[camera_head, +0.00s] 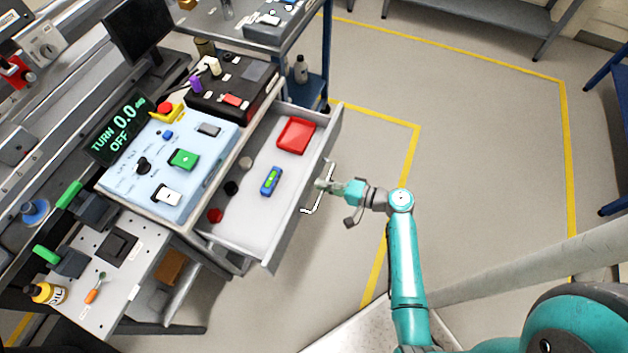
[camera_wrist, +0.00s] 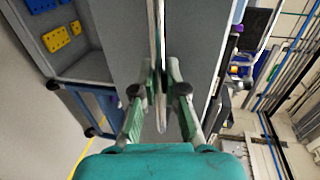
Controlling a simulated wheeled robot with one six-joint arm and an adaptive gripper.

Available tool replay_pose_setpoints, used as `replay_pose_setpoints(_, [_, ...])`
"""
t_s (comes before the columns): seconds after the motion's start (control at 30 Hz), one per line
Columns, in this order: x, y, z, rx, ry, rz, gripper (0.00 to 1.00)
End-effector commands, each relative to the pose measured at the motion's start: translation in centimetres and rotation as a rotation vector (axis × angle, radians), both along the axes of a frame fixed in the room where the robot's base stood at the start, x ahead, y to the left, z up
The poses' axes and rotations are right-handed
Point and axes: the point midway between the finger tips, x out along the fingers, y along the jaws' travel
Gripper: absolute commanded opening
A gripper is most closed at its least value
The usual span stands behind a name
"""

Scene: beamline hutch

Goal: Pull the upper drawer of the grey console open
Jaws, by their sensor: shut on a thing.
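The upper drawer (camera_head: 290,228) of the grey console (camera_head: 215,205) stands pulled well out, its inside in plain view. In it lie a red tray (camera_head: 296,135), a blue and green level-like thing (camera_head: 270,181), a red knob-like piece (camera_head: 215,215) and small dark and grey round pieces. My gripper (camera_head: 324,185) is at the bar handle (camera_head: 313,206) on the drawer's front, shut on it. In the wrist view the two fingers of my gripper (camera_wrist: 160,88) close on the handle (camera_wrist: 160,115), which runs up the picture between them.
The console top carries a control panel (camera_head: 170,160) with a green switch and a TURN display (camera_head: 118,127). A perforated board (camera_head: 105,285) with an oil bottle (camera_head: 45,293) is at lower left. Open floor with yellow lines (camera_head: 412,150) lies to the right of the drawer.

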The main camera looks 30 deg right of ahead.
Motion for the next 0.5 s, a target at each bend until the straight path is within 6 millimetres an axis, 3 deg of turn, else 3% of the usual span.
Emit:
replay_pose_setpoints(0.43, [-0.34,-0.28,-0.05,-0.001,0.001,0.000,0.00])
replay_pose_setpoints(0.5, [-0.33,-0.28,-0.05,-0.001,0.001,-0.001,0.26])
